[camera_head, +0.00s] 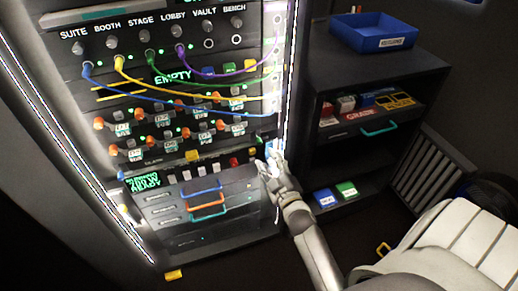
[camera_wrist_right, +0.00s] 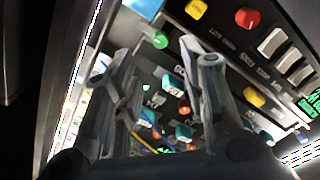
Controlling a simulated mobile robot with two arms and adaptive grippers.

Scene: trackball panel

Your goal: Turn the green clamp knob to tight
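A small round green knob (camera_wrist_right: 160,40), which I take for the clamp knob, shows on the dark panel in the right wrist view. It appears between my right gripper's fingers, near their tips. My right gripper (camera_wrist_right: 160,62) is open with nothing between its fingers; I cannot tell whether it touches the knob. In the head view, my right gripper (camera_head: 271,160) is at the rack's right edge, beside the lower control row. There the knob cannot be made out clearly. My left gripper is in neither view.
Near the knob are a red knob (camera_wrist_right: 247,18), a yellow knob (camera_wrist_right: 197,9) and pale switches (camera_wrist_right: 272,42). The rack has coloured patch cables (camera_head: 190,62) and drawers with coloured handles (camera_head: 207,200). A shelf unit (camera_head: 345,55) with a blue bin (camera_head: 375,36) stands right of my gripper.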

